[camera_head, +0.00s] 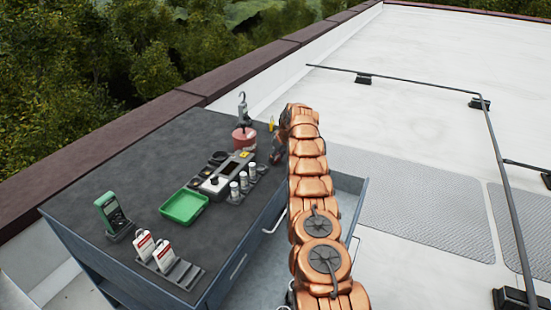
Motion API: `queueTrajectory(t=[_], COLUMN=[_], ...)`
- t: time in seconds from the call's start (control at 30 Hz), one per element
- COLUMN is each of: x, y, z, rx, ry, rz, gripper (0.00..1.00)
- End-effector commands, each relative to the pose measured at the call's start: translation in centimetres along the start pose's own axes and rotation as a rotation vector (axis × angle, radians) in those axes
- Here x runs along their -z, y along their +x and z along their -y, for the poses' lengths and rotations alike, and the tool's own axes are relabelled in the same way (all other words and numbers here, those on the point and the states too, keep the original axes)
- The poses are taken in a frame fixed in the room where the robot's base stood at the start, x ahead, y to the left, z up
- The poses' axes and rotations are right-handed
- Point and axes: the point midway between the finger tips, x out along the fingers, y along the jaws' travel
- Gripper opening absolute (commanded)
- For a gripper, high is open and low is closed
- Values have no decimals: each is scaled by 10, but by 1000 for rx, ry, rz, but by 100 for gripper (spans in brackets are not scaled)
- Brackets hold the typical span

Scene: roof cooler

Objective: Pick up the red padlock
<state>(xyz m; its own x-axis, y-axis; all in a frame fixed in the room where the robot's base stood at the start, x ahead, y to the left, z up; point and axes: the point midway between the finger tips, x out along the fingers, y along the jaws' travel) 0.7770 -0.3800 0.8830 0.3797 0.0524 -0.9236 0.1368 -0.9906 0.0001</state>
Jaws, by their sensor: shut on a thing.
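My gripper (277,147) shows as a small dark shape just left of the far end of my copper-coloured arm. It is by the right edge of the dark grey cabinet top (110,170). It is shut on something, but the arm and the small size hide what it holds. I cannot make out a red padlock anywhere in this view.
A red round container with a metal fitting (244,138) stands left of my gripper. A small yellow thing (271,125) is behind it. A grey instrument (215,185), green tray (184,207), green meter (112,212) and tag rack (180,272) also occupy the top.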

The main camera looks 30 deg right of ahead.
Motion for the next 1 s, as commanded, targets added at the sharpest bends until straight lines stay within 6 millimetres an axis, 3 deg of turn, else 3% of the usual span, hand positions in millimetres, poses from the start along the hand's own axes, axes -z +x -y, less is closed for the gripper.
queueTrajectory(t=[0.27, 0.63, 1.0], x=[0, 3, 26], y=[0, -5, -44], z=[0, 1, 12], rx=[1, 1, 7], ry=[0, -2, -16], rz=[0, 0, 1], gripper=[3, 3, 3])
